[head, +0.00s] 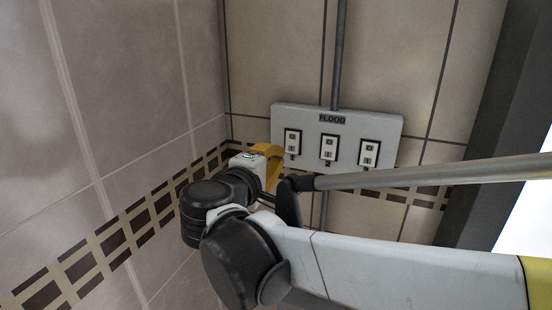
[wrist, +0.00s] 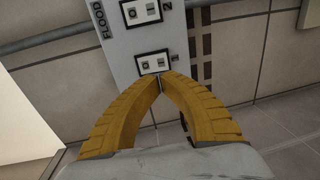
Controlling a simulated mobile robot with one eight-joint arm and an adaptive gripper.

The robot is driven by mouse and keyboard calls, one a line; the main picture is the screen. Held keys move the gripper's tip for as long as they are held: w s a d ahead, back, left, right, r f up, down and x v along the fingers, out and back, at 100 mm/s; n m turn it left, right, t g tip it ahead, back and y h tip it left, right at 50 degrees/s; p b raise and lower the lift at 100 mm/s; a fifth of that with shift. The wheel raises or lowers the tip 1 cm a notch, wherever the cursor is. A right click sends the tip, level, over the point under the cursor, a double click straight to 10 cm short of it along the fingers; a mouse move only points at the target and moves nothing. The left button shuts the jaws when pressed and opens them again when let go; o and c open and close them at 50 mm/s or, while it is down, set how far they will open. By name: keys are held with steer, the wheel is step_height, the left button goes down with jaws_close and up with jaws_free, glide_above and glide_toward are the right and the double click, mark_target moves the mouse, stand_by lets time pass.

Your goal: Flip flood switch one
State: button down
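The flood panel (head: 308,116) is a pale wall-mounted box with a FLOOD label and three black-framed switches in a row. The leftmost switch (head: 292,141) is just right of my yellow gripper (head: 272,154) in the head view. The middle switch (head: 328,149) has a 2 below it. In the wrist view, my gripper's fingertips (wrist: 160,79) meet with nothing seen between them, just below the end switch (wrist: 153,62). The tips cover part of that switch's lower edge. Whether they touch it I cannot tell.
The third switch (head: 369,153) is at the right. A vertical pipe (head: 340,55) enters the panel's top. A tiled side wall (head: 85,130) stands close left of my gripper. A dark door frame (head: 500,120) stands at the right.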

mark_target(289, 147)
steer(key=p+x, duration=0.1)
steer(key=x, duration=0.5)
steer(key=shift+w+d, duration=0.15)
steer(key=shift+w, duration=0.25)
